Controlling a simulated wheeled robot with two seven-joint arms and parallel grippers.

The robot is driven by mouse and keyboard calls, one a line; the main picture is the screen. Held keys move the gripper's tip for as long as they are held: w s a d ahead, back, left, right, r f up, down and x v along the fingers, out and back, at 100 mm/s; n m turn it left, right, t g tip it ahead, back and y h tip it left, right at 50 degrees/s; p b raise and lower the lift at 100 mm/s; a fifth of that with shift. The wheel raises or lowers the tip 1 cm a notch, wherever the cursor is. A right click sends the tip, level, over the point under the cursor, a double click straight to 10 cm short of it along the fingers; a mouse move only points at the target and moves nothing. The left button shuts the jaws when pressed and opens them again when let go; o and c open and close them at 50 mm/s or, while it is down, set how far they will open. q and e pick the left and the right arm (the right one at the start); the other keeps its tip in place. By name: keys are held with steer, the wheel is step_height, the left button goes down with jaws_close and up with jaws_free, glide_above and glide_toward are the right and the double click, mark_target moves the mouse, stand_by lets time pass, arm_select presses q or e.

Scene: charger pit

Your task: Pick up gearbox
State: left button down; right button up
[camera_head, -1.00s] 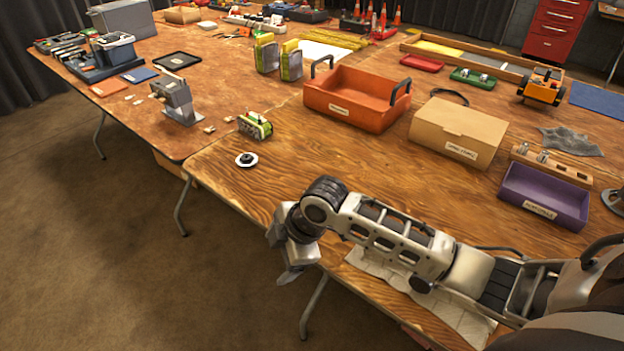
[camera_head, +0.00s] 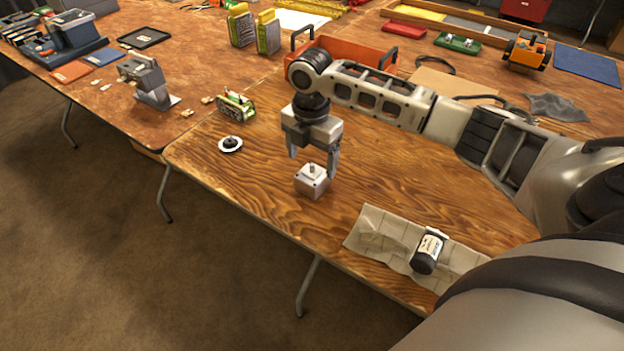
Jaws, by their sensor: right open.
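The gearbox looks to be the small silver cube (camera_head: 312,183) with a short shaft on top, standing upright on the wooden table (camera_head: 260,190). My right gripper (camera_head: 313,160) points down just above it. Its two fingers are spread apart, with the cube's shaft between and below the tips. The gripper looks empty, and I cannot tell whether a finger touches the cube. My left gripper is not in view.
A dark labelled cylinder (camera_head: 428,250) lies on a pale cloth (camera_head: 372,232) at the front. A white and black disc (camera_head: 230,144) and a green block-like part (camera_head: 236,106) are to the left. An orange bin (camera_head: 345,52) stands behind my arm.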

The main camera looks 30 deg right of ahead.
mark_target(312, 171)
step_height(312, 171, down, 7)
steer(key=shift+d+r, duration=0.15)
steer(key=shift+r, duration=0.05)
stand_by(0.3)
steer(key=shift+w+r, duration=0.1)
steer(key=c, duration=1.4)
